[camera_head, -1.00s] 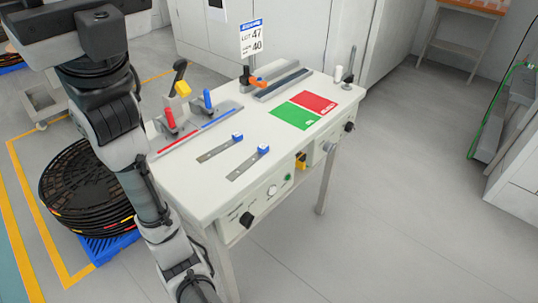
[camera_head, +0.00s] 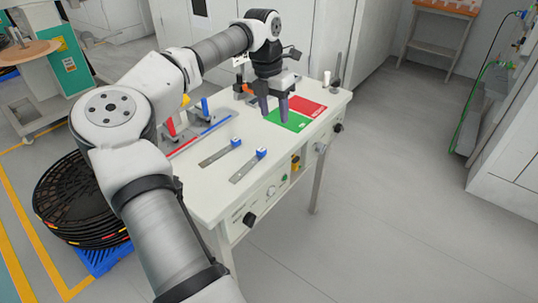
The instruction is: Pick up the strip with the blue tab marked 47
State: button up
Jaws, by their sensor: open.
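Two grey metal strips with blue tabs lie flat on the white table. The left strip (camera_head: 214,155) has its blue tab (camera_head: 236,143) at its far right end. The right strip (camera_head: 243,171) lies nearer the front edge, with its blue tab (camera_head: 261,153) at its far end. The marks on the tabs are too small to read. My gripper (camera_head: 274,110) is open and empty. It points down over the green pad (camera_head: 291,121), beyond both strips and apart from them.
The white table (camera_head: 217,186) also holds a red pad (camera_head: 309,106), a fixture with red and blue levers (camera_head: 204,106) and an orange clamp (camera_head: 241,88). Black reels (camera_head: 75,200) are stacked on a blue pallet at left. Floor right of the table is clear.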

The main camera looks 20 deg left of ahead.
jog(key=s+a+y, duration=0.1)
jog(key=a, duration=0.3)
jog(key=p, duration=0.1)
send_over(259, 151)
jog(key=s, duration=0.1)
jog(key=shift+n+g, duration=0.3)
jog(key=shift+n, duration=0.1)
notch_tip(259, 151, down, 7)
jog(key=shift+f, duration=0.15)
jog(key=shift+w+f+p, duration=0.2)
jog(key=shift+f+p, duration=0.2)
jog(key=shift+f, duration=1.25)
jog(key=shift+w+f+p, duration=0.2)
jog(key=shift+f+p, duration=0.2)
jog(key=shift+f, duration=1.2)
grip_shut()
jog(key=shift+r, duration=0.15)
